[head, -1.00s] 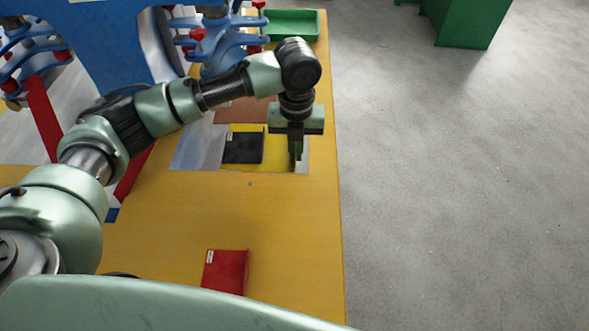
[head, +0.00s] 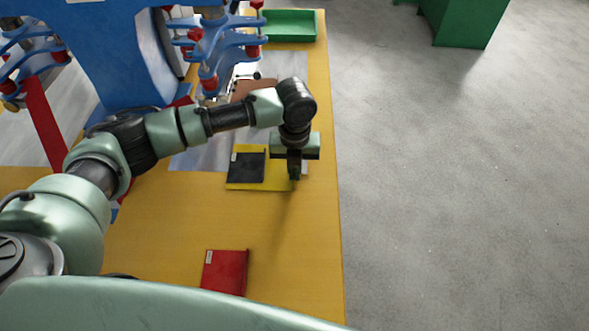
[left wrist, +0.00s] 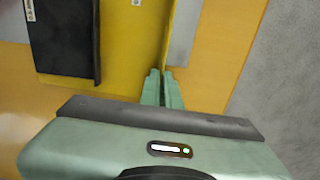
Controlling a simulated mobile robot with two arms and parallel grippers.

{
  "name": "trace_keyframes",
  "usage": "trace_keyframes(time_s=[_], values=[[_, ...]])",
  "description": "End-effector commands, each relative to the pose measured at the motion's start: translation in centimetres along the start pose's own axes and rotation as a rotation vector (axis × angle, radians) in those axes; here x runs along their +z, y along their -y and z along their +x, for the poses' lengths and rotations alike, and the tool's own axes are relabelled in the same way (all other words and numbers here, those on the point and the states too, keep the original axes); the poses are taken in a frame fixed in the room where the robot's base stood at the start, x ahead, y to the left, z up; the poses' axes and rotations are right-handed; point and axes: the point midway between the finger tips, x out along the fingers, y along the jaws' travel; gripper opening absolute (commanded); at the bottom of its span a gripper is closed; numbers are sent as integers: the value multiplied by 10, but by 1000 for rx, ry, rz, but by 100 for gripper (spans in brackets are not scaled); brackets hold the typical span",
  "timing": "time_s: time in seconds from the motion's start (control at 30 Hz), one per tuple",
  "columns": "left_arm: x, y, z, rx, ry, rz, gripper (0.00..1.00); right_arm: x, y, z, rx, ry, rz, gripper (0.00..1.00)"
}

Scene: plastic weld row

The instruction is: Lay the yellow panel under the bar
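The yellow panel (head: 262,187) lies low over the front edge of the grey plate, partly past it toward me. A black flat piece (head: 246,167) lies on it; it also shows in the left wrist view (left wrist: 62,38). My left gripper (head: 294,176) is at the panel's right side. In the left wrist view, its green fingers (left wrist: 165,88) are close together on the panel's raised right edge, with the yellow panel (left wrist: 130,50) to their left. I cannot tell whether the panel touches the surface. I cannot single out the bar. My right gripper is not in view.
The blue machine (head: 135,55) with red-tipped clamp arms stands behind the grey plate (head: 195,155). A brown piece (head: 252,88) lies below the clamps. A green tray (head: 291,25) is at the back, a red part (head: 225,272) at the front. The table between is bare.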

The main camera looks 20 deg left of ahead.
Motion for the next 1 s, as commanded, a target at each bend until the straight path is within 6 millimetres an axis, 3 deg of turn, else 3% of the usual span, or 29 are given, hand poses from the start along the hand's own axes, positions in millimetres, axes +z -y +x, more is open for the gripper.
trace_keyframes(time_s=[0.03, 0.1, 0.4, 0.53, 1.0], values=[[0, 0, 1, 0, -1, 0, 9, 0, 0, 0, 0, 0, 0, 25], [0, 0, 1, 0, -1, 0, 25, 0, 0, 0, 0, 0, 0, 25], [0, 0, 0, 0, 0, 0, 25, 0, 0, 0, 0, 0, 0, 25], [1, 0, -9, 0, 2, 0, 25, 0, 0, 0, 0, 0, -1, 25], [1, 0, -101, -1, 2, 1, 25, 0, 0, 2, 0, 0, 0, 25]])
